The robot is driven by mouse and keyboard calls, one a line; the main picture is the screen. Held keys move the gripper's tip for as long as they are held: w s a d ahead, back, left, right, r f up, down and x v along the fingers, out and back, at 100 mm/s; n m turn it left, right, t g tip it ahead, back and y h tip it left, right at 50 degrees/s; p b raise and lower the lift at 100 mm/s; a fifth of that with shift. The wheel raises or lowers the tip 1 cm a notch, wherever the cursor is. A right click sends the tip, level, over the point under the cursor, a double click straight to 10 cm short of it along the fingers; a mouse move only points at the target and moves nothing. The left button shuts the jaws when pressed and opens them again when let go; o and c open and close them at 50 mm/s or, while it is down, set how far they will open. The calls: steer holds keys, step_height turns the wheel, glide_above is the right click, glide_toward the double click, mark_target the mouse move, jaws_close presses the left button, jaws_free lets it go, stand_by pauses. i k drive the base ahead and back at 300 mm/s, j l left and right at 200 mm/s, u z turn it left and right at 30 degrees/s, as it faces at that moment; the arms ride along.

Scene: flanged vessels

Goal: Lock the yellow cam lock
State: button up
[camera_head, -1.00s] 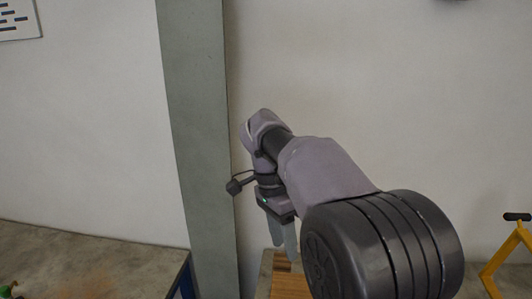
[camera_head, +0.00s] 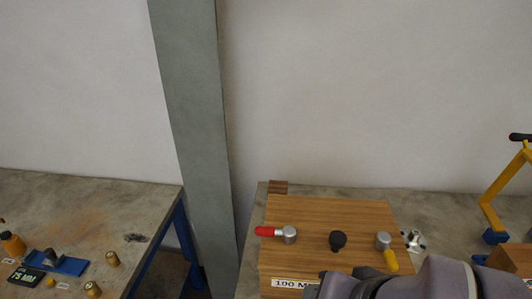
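The yellow cam lock (camera_head: 384,242) sits at the right of the top of a wooden box (camera_head: 318,209). It has a silver round head and a yellow handle (camera_head: 391,262) that points toward the front of the box. A red-handled cam lock (camera_head: 277,233) is at the left of the same top, its handle pointing left. A black knob (camera_head: 338,240) stands between them. My arm crosses the bottom edge, in front of the box's front right part. My gripper's fingers do not show.
The box stands on a grey bench, with a small silver flanged part (camera_head: 414,240) to its right. A yellow frame (camera_head: 504,190) stands farther right. A second bench (camera_head: 95,205) at left holds several small parts. A grey column (camera_head: 195,130) rises behind the gap.

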mark_target(383, 239)
steer(key=z, duration=0.65)
